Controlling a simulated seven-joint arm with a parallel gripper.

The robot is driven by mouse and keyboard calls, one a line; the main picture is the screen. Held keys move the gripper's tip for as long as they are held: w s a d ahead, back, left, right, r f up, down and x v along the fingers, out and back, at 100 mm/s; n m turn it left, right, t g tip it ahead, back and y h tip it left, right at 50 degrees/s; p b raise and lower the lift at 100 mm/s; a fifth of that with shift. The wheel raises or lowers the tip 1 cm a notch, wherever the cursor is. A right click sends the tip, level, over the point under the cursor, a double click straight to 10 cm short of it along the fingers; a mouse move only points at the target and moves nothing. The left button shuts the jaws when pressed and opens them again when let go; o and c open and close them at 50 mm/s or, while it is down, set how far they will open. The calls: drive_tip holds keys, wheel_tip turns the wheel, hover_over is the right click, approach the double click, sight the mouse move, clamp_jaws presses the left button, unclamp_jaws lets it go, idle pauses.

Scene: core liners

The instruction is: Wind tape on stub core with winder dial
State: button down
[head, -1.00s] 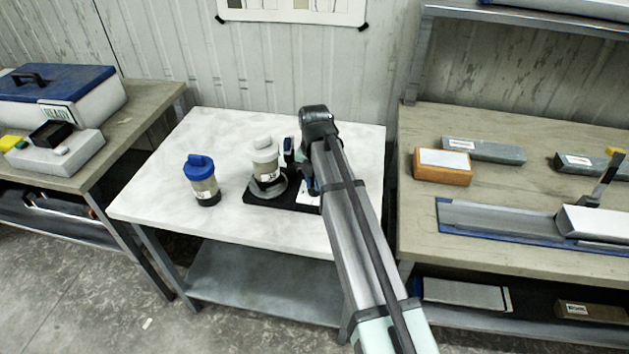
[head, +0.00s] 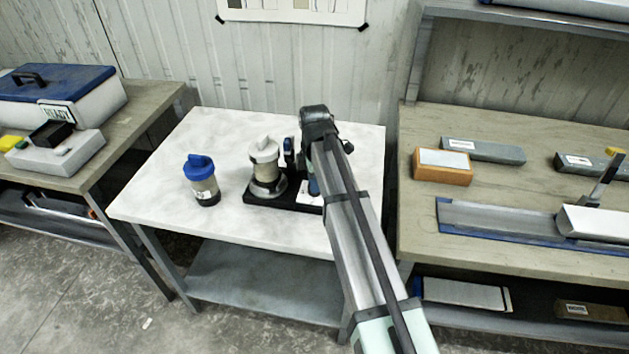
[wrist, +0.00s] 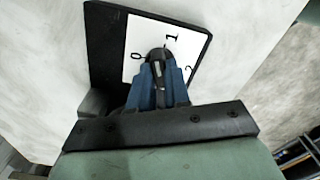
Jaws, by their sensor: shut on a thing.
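The winder is a black base (head: 254,196) on the white table. On its left part stands a stub core (head: 264,162) with a white cap and a clear and tan body, on a grey round seat (head: 268,188). A white dial plate marked 0, 1 and 2 (wrist: 138,40) shows in the wrist view. My gripper (wrist: 160,62), with blue fingers, is shut on the dark dial knob (wrist: 158,54) in the middle of that plate. The knob is largely hidden by the fingers. In the head view my arm hides much of the dial.
A second core with a blue cap (head: 202,180) stands apart on the white table (head: 160,190), left of the winder. The right bench (head: 480,230) holds an orange block (head: 442,166) and a blue-edged tray. A cooler-like box (head: 90,95) sits on the left bench.

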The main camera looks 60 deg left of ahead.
drive_tip(key=m, duration=0.4)
drive_tip(key=shift+m, duration=0.3)
drive_tip(key=m, duration=0.4)
drive_tip(key=shift+m, duration=0.3)
drive_tip(key=m, duration=0.4)
drive_tip(key=shift+m, duration=0.3)
drive_tip(key=m, duration=1.3)
drive_tip(key=shift+m, duration=0.3)
drive_tip(key=m, duration=0.4)
drive_tip(key=shift+f, duration=0.1)
drive_tip(key=shift+m, duration=2.2)
